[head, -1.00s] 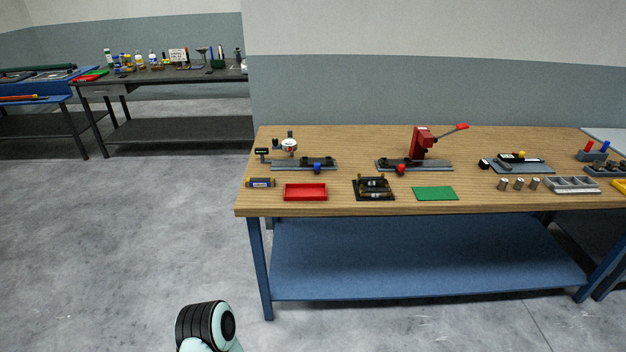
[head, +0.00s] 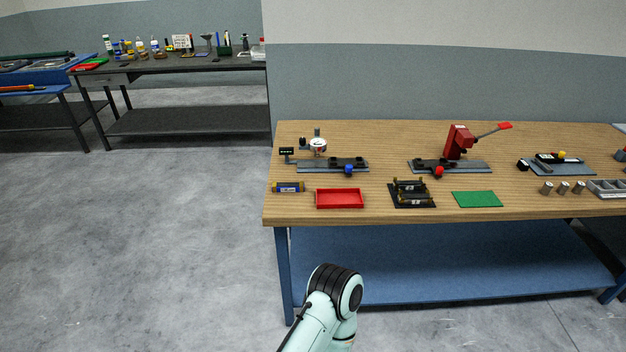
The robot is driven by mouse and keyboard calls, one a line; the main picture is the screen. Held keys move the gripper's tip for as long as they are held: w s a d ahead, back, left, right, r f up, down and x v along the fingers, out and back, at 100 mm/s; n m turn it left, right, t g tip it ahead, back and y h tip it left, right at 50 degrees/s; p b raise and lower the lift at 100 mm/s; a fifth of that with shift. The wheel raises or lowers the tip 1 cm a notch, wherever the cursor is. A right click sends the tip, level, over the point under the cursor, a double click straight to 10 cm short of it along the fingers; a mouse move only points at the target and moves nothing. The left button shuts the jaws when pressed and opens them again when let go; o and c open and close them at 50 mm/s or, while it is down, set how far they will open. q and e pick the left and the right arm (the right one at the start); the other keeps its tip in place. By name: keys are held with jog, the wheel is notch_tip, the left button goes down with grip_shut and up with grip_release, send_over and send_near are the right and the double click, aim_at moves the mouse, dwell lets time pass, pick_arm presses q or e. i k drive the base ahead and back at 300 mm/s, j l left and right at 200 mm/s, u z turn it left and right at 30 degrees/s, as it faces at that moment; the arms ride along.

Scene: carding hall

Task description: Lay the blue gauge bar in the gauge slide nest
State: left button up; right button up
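A small dark blue bar with brass-coloured ends and a pale label (head: 288,187) lies at the front left corner of the wooden bench; it looks like the blue gauge bar. Behind it is a grey gauge slide (head: 310,166) with a blue knob (head: 348,169), black blocks and a round dial gauge (head: 318,145). The nest on the slide is too small to make out clearly. Part of my arm shows at the bottom centre, in front of the bench. Neither gripper is in view.
On the wooden bench (head: 380,213) are a red tray (head: 340,198), a black rack holding bars (head: 411,194), a green mat (head: 477,199), and a second slide with a red knob (head: 439,171) beside a red lever press (head: 459,142). Open floor (head: 170,240) lies left.

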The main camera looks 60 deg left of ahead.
aim_at(276, 186)
jog(key=j+z, duration=0.2)
jog(key=j, duration=0.15)
jog(key=k+j+z, duration=0.2)
jog(key=j+z, duration=0.2)
jog(key=j, duration=0.25)
jog(key=k+j+z, duration=0.1)
jog(key=j, duration=0.25)
jog(key=k+j+z, duration=0.1)
jog(key=j, duration=0.2)
jog(key=k+j+z, duration=0.1)
jog(key=k+j, duration=0.2)
jog(key=j, duration=0.2)
jog(key=k+j, duration=0.2)
jog(key=j, duration=0.2)
jog(key=k+j+z, duration=0.1)
jog(key=j, duration=0.25)
jog(key=k, duration=0.1)
